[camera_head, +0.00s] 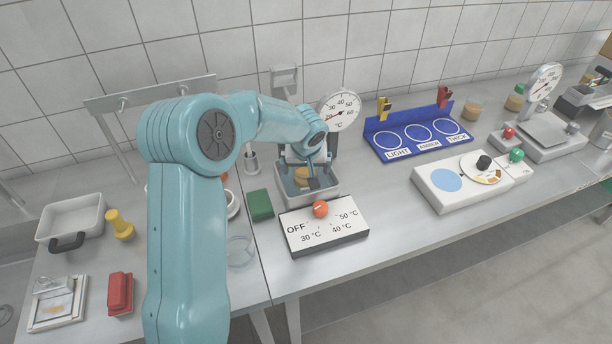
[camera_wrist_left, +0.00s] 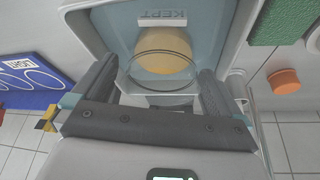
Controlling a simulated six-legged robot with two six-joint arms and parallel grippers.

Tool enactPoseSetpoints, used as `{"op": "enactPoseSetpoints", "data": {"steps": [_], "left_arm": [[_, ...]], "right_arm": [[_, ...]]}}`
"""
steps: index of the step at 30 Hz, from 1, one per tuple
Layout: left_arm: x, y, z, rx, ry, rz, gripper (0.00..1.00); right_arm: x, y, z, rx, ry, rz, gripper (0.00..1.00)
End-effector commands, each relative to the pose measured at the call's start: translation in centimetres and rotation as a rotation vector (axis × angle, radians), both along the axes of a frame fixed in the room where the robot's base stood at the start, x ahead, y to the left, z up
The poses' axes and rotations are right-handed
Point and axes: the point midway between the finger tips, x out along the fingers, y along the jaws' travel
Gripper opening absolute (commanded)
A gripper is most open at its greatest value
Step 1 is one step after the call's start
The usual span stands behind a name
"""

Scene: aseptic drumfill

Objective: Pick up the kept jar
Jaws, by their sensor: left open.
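The kept jar (camera_wrist_left: 165,52) is a clear jar with orange-yellow contents, standing in a pale blue water bath (camera_wrist_left: 108,20); a label reading KEPT lies beside it. In the head view the jar (camera_head: 303,175) shows partly below my left gripper (camera_head: 307,163), inside the bath (camera_head: 322,192). My left gripper (camera_wrist_left: 157,72) is open, reaching down over the bath. In the left wrist view its two dark fingers stand on either side of the round glass rim, with gaps visible. I cannot tell how deep the fingertips reach. My right gripper is not in view.
The temperature control box (camera_head: 325,228) with an orange knob stands in front of the bath. A green block (camera_head: 260,205) is left of it, a dial thermometer (camera_head: 340,108) behind. The blue rack (camera_head: 420,132) and white device (camera_head: 470,180) are to the right.

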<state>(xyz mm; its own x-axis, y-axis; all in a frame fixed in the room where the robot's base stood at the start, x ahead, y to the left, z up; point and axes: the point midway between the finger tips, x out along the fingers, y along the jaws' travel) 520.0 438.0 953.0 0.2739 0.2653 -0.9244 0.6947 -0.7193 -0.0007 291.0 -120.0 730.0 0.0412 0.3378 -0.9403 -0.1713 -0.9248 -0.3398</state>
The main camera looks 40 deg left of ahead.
Motion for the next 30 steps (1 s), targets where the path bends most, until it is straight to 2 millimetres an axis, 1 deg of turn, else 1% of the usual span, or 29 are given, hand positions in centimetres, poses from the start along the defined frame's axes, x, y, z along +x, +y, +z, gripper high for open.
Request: {"op": "enactPoseSetpoints", "data": {"steps": [5, 6, 8, 9, 11, 23, 26, 30], "left_arm": [[0.0, 0.0, 0.0, 0.000, -0.001, 0.001, 1.00], [0.0, 0.0, 0.0, 0.000, -0.001, 0.001, 0.94], [0.0, 0.0, 0.0, 0.000, 0.000, 0.000, 0.74], [0.0, 0.0, 0.0, 0.000, 0.000, 0.000, 0.61], [0.0, 0.0, 0.0, 0.000, 0.000, 0.000, 0.42], [0.0, 0.0, 0.3, 0.000, -0.002, 0.001, 0.42], [0.1, 0.0, 0.8, 0.001, -0.003, 0.001, 0.42], [0.1, 0.0, 1.8, 0.003, -0.005, 0.001, 0.42]], "right_arm": [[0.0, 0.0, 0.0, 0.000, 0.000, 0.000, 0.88], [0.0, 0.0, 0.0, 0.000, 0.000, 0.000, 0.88], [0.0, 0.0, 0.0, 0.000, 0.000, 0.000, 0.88], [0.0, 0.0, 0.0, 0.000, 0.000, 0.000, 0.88], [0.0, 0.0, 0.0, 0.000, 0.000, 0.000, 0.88], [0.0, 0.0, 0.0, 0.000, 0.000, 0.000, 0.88], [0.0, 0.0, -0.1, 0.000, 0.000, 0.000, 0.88], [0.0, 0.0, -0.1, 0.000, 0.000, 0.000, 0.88]]}}
